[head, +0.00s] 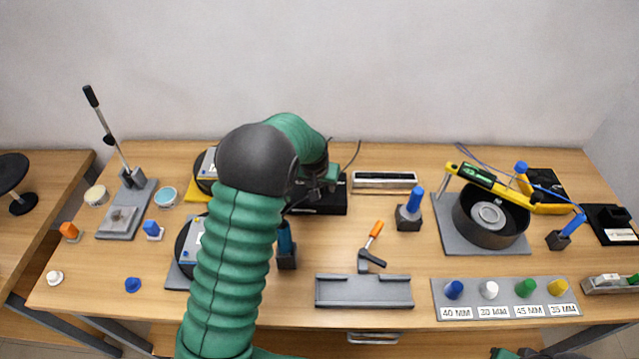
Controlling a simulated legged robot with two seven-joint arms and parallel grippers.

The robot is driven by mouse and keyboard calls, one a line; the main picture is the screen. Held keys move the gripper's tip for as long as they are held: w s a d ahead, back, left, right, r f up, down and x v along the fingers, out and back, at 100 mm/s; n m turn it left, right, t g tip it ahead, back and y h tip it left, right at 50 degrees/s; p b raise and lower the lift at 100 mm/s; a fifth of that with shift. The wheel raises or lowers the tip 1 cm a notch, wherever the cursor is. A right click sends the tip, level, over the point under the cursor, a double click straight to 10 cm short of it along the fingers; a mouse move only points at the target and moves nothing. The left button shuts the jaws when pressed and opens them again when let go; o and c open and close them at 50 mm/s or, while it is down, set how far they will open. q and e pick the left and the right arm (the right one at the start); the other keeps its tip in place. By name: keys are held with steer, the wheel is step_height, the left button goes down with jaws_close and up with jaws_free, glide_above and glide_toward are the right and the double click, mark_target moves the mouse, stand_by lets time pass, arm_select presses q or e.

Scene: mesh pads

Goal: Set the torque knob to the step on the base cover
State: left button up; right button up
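My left arm rises from the bottom and bends over the table. Its dark gripper (318,192) is at the front edge of a black box (328,208) at the back middle; its fingers are too small and dark to read. I cannot make out a torque knob or its setting; the arm hides part of that area. Two dark round units with pale labels show beside the arm, one in front (188,240) and one behind (204,172); I cannot tell which part is the base cover. Green and dark parts of mine show at the bottom edge, without clear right fingertips.
Blue-handled drivers stand in dark holders at the middle (409,212) and right (565,232). An orange-handled tool (373,245) is behind a grey tray (363,291). A dark pot (490,218) and yellow arm stand at right. A labelled knob rack (505,298) is at front right.

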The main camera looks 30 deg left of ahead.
arm_select(q)
steer(key=shift+d, duration=0.2)
steer(key=shift+c, duration=1.5)
steer(key=shift+s+a, duration=0.1)
steer(key=shift+a, duration=0.5)
jaws_close()
steer(key=shift+d, duration=0.35)
steer(key=shift+a+f+m+h+b, duration=0.1)
steer(key=shift+a+m+h+b, duration=0.25)
steer(key=shift+m, duration=0.65)
steer(key=shift+m+h, duration=0.55)
steer(key=shift+m, duration=0.65)
steer(key=m+h, duration=0.1)
steer(key=m, duration=0.1)
steer(key=shift+m, duration=0.4)
steer(key=m+p, duration=0.1)
steer(key=m, duration=0.1)
steer(key=m+g+h, duration=0.1)
steer(key=m, duration=0.1)
steer(key=shift+a+m+h+p, duration=0.15)
steer(key=shift+m+h+p, duration=0.15)
steer(key=shift+m+p, duration=0.1)
arm_select(e)
steer(key=shift+r, duration=0.55)
